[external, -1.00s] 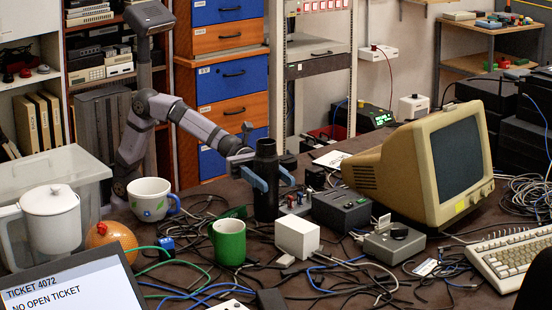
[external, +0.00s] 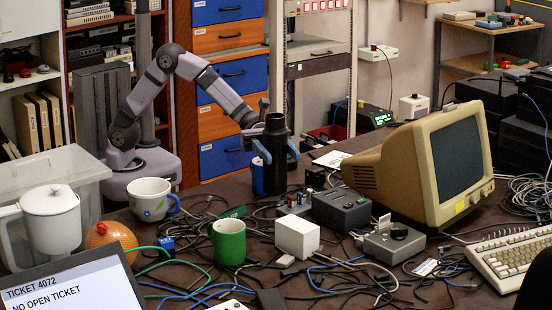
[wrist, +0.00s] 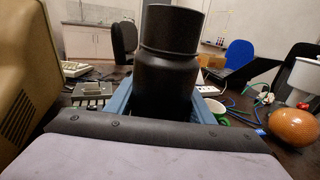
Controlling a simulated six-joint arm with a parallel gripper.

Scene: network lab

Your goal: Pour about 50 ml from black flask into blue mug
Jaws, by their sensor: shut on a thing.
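The black flask (external: 275,165) is upright between the blue fingers of my gripper (external: 277,151), which is shut on it. Its base appears raised off the table. The flask also fills the upper middle of the wrist view (wrist: 168,70), with a finger of my gripper (wrist: 165,105) on each side. The flask's contents are not visible.
A green mug (external: 229,244) and a white mug with a blue handle (external: 150,199) stand to the left. A white box (external: 297,237), a dark device (external: 342,211) and a beige monitor (external: 425,170) lie to the right. Cables cover much of the table (external: 190,259).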

